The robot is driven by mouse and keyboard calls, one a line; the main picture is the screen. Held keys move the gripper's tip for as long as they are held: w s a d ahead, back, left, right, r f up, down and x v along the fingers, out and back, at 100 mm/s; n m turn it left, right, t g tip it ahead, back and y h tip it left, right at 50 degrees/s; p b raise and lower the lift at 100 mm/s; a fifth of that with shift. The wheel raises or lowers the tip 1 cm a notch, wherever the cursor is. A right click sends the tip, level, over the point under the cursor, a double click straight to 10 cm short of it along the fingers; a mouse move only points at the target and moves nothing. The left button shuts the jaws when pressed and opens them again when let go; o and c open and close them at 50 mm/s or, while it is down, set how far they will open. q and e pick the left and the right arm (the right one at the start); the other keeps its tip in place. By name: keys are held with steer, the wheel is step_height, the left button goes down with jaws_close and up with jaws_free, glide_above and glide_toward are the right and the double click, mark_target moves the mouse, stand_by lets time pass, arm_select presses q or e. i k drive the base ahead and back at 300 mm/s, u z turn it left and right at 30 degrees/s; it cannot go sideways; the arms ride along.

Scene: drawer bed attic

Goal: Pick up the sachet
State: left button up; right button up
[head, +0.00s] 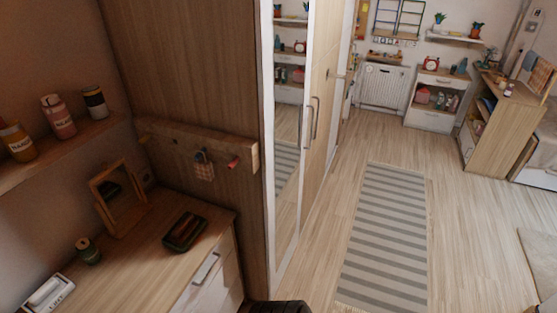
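A small checkered pouch that looks like the sachet (205,170) hangs from a peg on the wooden rail (190,145), on the side of the tall wardrobe. It hangs above the dresser top, left of the mirrored door. Its top is dark and too small to make out clearly. Neither gripper can be made out in the head view. A dark ribbed shape shows at the bottom edge, and I cannot tell what it is.
Under the rail, a dresser (150,270) holds a dark tray (185,232), a framed mirror (118,198), a small jar (88,250) and a white box (48,294). A shelf with jars (60,117) is at left. Floor around the striped rug (385,235) is clear.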

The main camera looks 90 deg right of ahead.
mark_target(204, 168)
steer(key=z, duration=1.7)
